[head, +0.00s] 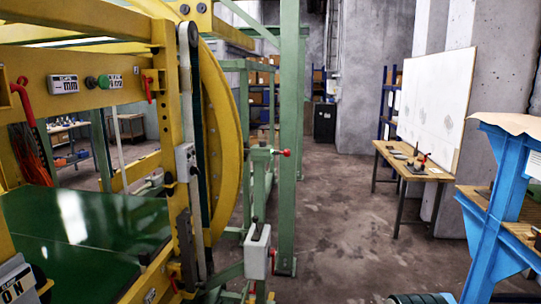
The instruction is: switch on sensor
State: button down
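No part is clearly marked as the sensor, so I cannot tell which it is. A larger plate with "ON" lettering (17,284) is cut off at the lower left corner. A grey box (257,253) on a post stands near the lower middle. A red-tipped lever (285,152) sticks out from a green fitting above it. My gripper is not in view.
A green post (289,140) stands beside the yellow ring (222,130). Concrete floor (350,220) is open in the middle. A wooden table (408,165) with tools and a white board (437,110) stand at the right. A blue frame (492,205) fills the right edge.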

aim_at(194, 170)
jog(key=z, duration=0.35)
jog(key=i, duration=1.55)
jog(key=u, duration=0.7)
jog(key=i, duration=1)
jog(key=u, duration=1.15)
jog(key=i, duration=0.25)
jog(key=u, duration=0.2)
